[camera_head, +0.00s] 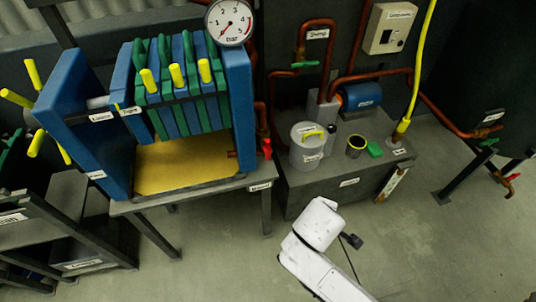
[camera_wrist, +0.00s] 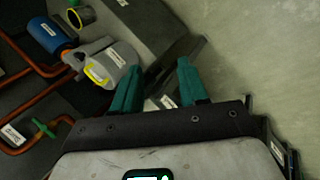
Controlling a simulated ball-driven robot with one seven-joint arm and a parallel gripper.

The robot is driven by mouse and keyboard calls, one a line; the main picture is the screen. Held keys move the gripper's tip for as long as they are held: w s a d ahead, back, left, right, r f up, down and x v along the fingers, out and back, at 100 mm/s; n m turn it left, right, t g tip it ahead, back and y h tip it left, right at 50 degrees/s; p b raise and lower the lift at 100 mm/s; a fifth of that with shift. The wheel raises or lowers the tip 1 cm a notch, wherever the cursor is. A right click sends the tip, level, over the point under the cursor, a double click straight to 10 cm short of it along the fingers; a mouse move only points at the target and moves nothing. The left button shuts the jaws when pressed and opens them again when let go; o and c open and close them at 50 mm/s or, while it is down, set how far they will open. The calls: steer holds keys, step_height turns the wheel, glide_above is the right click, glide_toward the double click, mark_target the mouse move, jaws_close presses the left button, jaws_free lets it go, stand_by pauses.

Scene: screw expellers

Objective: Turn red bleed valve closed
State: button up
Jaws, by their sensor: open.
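In the head view, a small red valve handle (camera_head: 266,148) stands upright at the right edge of the press stand, by a copper pipe. A second small red handle (camera_head: 515,177) is on a pipe outlet at the far right. The labels are too small to tell which one is the bleed valve. In the wrist view, my gripper (camera_wrist: 158,85) is open and empty, its two green fingers apart. In the head view, my white arm is at the bottom centre, below and apart from both red handles. No red handle is clear in the wrist view.
The blue and green press (camera_head: 180,90) stands at left, with a pressure gauge (camera_head: 230,22) above it. A grey tank top (camera_head: 340,190) carries a lidded pot (camera_head: 307,148), a blue motor (camera_head: 362,97) and copper pipes. The floor at front right is clear.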

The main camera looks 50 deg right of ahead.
steer(key=w+d+r+n+h, duration=0.1)
steer(key=w+d+n+h, duration=0.2)
steer(key=d+n+h, duration=0.1)
steer(key=n+t+h, duration=0.4)
steer(key=n+t, duration=0.6)
steer(key=n, duration=0.9)
glide_toward(268, 151)
steer(key=x, duration=0.8)
steer(key=shift+w+d+b, duration=0.15)
steer(key=shift+b, duration=0.25)
steer(key=shift+c, duration=0.3)
jaws_close()
